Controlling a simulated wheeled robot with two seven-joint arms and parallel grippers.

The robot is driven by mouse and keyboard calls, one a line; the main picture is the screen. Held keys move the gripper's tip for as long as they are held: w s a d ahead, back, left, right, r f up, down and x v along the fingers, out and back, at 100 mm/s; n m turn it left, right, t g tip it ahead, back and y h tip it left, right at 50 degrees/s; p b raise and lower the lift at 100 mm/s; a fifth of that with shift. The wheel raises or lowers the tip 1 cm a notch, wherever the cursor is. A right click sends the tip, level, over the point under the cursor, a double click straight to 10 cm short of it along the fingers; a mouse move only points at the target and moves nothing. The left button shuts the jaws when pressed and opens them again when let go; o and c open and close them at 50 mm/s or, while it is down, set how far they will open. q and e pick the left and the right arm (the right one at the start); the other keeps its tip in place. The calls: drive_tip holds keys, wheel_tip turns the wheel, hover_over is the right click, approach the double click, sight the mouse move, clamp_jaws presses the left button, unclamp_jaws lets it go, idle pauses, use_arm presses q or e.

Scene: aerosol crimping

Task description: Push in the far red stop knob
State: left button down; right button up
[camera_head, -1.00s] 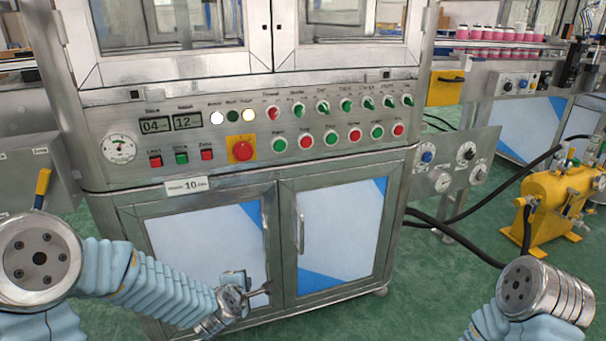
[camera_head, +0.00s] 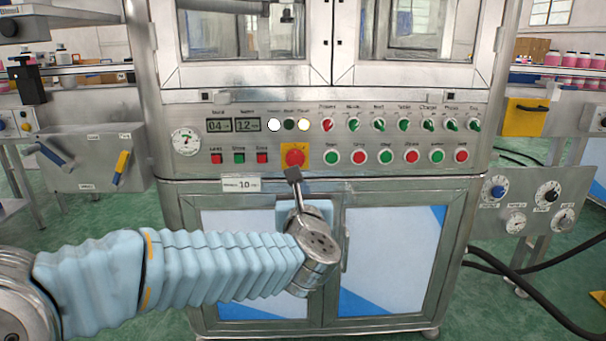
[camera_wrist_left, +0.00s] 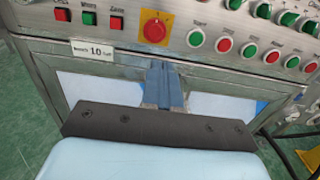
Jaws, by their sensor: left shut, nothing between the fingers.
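A round red stop knob (camera_head: 295,155) sits on a yellow square plate on the steel control panel (camera_head: 350,168). It also shows in the left wrist view (camera_wrist_left: 155,31), standing out from the panel. My left gripper (camera_head: 293,174) is shut and empty, its fingertips just below the knob and pointing up toward it. In the left wrist view the closed fingers (camera_wrist_left: 163,75) lie below the knob, with a visible gap between them in the picture. The knob's lower edge is close to the fingertips in the head view; I cannot tell the depth. My right gripper is out of view.
Right of the knob is a row of green and red push buttons (camera_head: 385,157), with several selector switches (camera_head: 405,125) above. Small red and green buttons (camera_head: 238,157) are on the left. Cabinet doors (camera_head: 390,250) lie below. A grey box (camera_head: 97,160) stands at the left.

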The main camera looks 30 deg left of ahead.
sight(299, 161)
use_arm(q)
drive_tip(key=p+x, duration=0.2)
drive_tip(key=x, duration=1.1)
drive_tip(key=shift+w+a, duration=0.15)
drive_tip(key=shift+w, duration=0.15)
